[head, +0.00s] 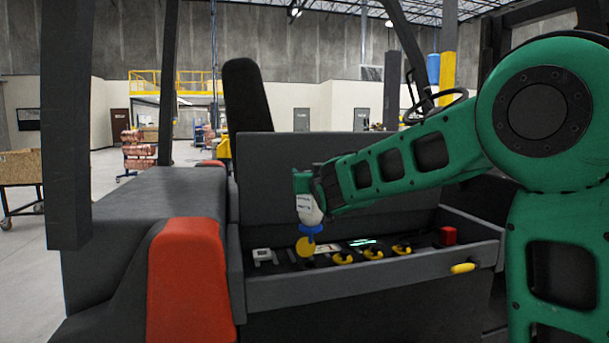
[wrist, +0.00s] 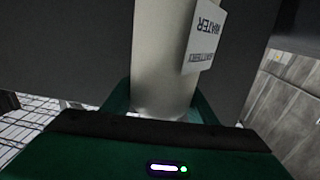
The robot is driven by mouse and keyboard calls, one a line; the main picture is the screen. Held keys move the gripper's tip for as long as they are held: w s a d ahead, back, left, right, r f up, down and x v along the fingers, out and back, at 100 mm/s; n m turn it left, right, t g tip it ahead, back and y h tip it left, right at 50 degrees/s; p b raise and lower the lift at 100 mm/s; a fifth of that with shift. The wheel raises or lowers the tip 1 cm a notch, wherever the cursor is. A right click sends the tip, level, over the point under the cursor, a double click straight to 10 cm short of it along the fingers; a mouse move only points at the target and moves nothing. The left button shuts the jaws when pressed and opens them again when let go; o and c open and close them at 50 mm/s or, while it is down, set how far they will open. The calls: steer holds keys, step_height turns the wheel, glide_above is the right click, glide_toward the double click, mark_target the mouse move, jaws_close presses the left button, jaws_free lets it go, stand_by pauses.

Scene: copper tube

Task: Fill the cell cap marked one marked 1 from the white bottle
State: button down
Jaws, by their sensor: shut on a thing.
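My gripper (head: 310,188) is shut on the white bottle (head: 309,210) and holds it nozzle down over the left part of the open compartment. The bottle's blue nozzle (head: 310,230) is just above a raised yellow cap (head: 305,246); I cannot tell whether they touch. In the wrist view the white bottle (wrist: 165,60) stands between my fingers, with a label reading WATER upside down. Other yellow caps (head: 342,258), (head: 373,254) and (head: 402,249) sit lower in a row to the right. No number on any cap is legible, and the opening under the nozzle is hidden.
The compartment has a dark front wall (head: 370,281) with a yellow handle (head: 462,268). A red block (head: 447,236) is at its right end and a pale grey fitting (head: 263,256) at its left. A dark seat back (head: 340,160) rises behind.

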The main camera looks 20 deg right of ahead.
steer(key=shift+a+f, duration=0.15)
steer(key=shift+f, duration=2.65)
steer(key=shift+s+a+f, duration=0.1)
steer(key=shift+f, duration=1.4)
steer(key=shift+r, duration=0.1)
stand_by(1.4)
steer(key=shift+r, duration=4.45)
